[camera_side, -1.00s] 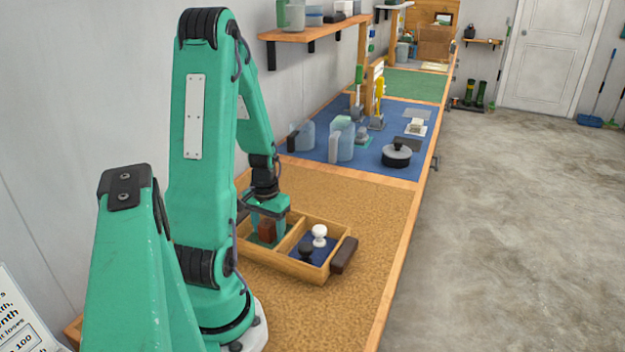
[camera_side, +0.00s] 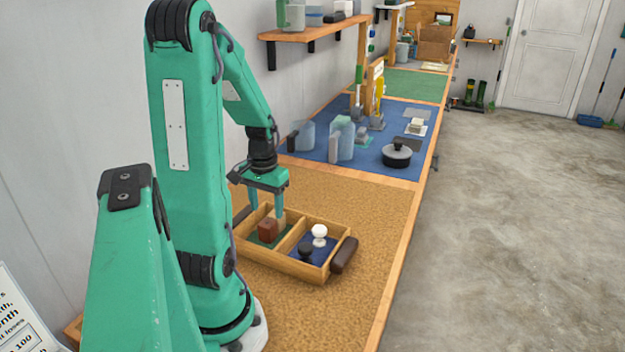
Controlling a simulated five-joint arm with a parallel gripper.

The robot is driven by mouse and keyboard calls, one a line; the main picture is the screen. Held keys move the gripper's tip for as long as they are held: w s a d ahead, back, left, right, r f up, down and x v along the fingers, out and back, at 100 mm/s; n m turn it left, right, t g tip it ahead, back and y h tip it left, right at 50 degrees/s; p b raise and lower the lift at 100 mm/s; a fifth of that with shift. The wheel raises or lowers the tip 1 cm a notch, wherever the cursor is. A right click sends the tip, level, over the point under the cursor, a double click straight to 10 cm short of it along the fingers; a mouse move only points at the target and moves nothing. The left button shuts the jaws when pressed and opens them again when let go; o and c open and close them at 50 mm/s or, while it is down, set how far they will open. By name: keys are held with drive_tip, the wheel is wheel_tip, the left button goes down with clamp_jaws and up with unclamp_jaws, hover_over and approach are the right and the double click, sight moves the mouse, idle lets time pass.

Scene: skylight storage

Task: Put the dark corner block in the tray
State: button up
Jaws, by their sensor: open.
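The wooden tray (camera_side: 312,272) lies on the cork-coloured bench top and has two compartments, one lined green and one lined blue. The dark corner block (camera_side: 268,230), reddish brown, sits in the green-lined left compartment. My gripper (camera_side: 266,206) is open and empty above that compartment, with its fingers pointing down. The block is below the fingertips and apart from them, as far as this view shows.
A white knob-shaped piece (camera_side: 319,234) and a black one (camera_side: 305,251) stand in the blue-lined compartment. A dark brown handle (camera_side: 344,255) is at the tray's right end. The bench front is clear.

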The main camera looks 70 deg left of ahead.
sight(269, 222)
drive_tip(key=shift+r, duration=2.6)
drive_tip(key=shift+w+d, duration=0.1)
drive_tip(key=w+d+r+m+t, duration=0.2)
drive_tip(key=d+r, duration=0.1)
drive_tip(key=d, duration=0.5)
drive_tip(key=w+d+r+m+t, duration=0.1)
drive_tip(key=w+d+r+m, duration=0.1)
drive_tip(key=d, duration=0.6)
drive_tip(key=w+d+r+m+t, duration=0.1)
drive_tip(key=d+r+m, duration=0.3)
drive_tip(key=d, duration=0.4)
drive_tip(key=shift+w+d+r+t, duration=0.25)
drive_tip(key=shift+w+r+t, duration=0.15)
drive_tip(key=shift+r+t, duration=0.45)
